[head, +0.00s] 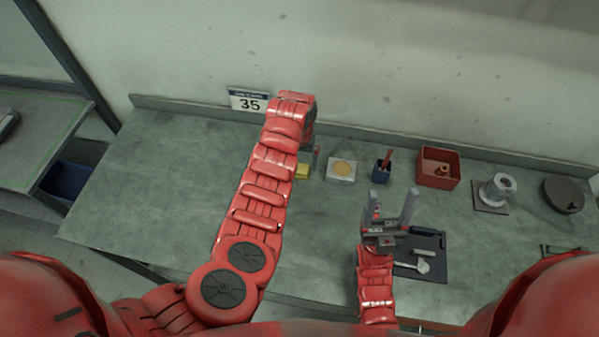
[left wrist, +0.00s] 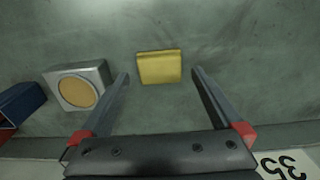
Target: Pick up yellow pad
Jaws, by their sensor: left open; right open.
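The yellow pad (left wrist: 159,67) lies flat on the grey bench in the left wrist view, ahead of and between the fingertips of my left gripper (left wrist: 160,75). The gripper is open and empty, with a finger on either side and no visible contact with the pad. In the head view the yellow pad (head: 303,171) shows just right of my left forearm, which partly hides it. Most of my left gripper is hidden behind that arm there. My right gripper (head: 393,205) is open and empty, its fingers pointing up the picture above the bench near a dark mat.
A pale block with a round tan top (head: 342,170) sits right of the pad. Further right are a blue cup (head: 381,172), a red bin (head: 438,168), a grey flanged part (head: 497,190) and a dark disc (head: 563,194). The bench's left part (head: 150,180) is clear.

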